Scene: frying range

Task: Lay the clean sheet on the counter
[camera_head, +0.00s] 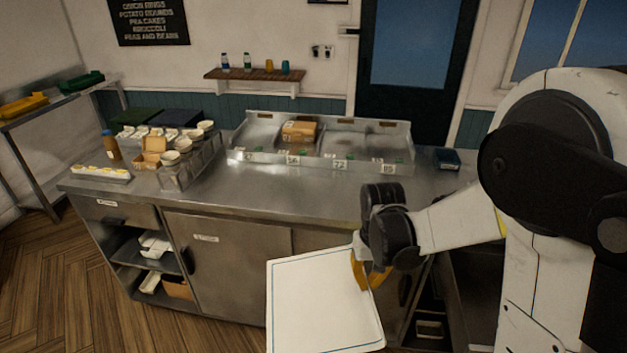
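A clean white sheet (318,306) with a thin blue border line hangs in front of the counter's front face, tilted, in the head view. My gripper (366,276), with yellow fingers, is at the sheet's upper right edge and appears shut on it. The fingertips are partly hidden behind the sheet and wrist. The steel counter (290,206) stands behind the sheet, and its top is bare along the front middle. The sheet is apart from the counter top, lower than its front edge in the picture.
A steel tray unit (330,168) with numbered labels and a brown box (299,131) stands at the counter's back. Cups in a rack (186,172), a sauce bottle (111,145) and a white tray (101,173) stand left. A dark blue box (447,158) sits at the back right.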

